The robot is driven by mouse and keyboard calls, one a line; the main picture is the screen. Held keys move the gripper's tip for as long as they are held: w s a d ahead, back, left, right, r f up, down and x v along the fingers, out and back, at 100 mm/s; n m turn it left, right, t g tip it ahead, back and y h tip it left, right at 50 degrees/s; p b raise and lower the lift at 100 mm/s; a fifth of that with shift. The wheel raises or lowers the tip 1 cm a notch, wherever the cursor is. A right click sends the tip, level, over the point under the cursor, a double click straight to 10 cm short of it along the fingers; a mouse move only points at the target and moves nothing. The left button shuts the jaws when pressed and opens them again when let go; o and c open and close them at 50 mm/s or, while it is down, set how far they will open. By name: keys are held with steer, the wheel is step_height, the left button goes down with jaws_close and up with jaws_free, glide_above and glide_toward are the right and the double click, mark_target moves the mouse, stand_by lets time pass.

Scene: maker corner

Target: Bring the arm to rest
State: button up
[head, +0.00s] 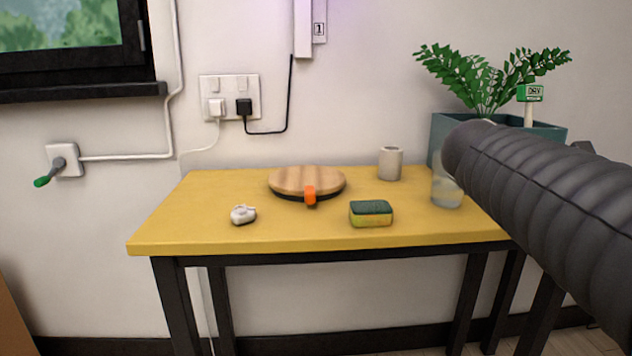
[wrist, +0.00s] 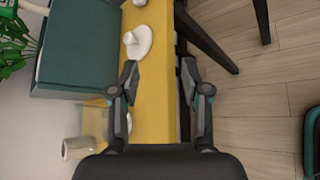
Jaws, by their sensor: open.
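My arm, a dark ribbed link, reaches in from the right of the head view and covers part of the table's right side. My gripper (wrist: 159,75) shows in the wrist view, with its two fingers spread apart and nothing between them. It is over the front edge of the yellow table (head: 190,236), which also shows in the wrist view (wrist: 157,100). The gripper itself is not seen in the head view.
A white item on a flat base (wrist: 138,42) lies ahead of the fingers.

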steer(key=s+a+f+m+g+y+p, duration=0.1)
steer(key=s+a+f+m+y, duration=0.9)
steer(key=s+a+f+m, duration=0.5)
steer(key=s+a+f, duration=0.2)
steer(key=a+f, duration=0.2)
steer(key=f, duration=0.1)
steer(key=shift+s+f+y+p, duration=0.15)
steer(key=shift+f+y+p, duration=0.15)
steer(key=shift+f, duration=0.05)
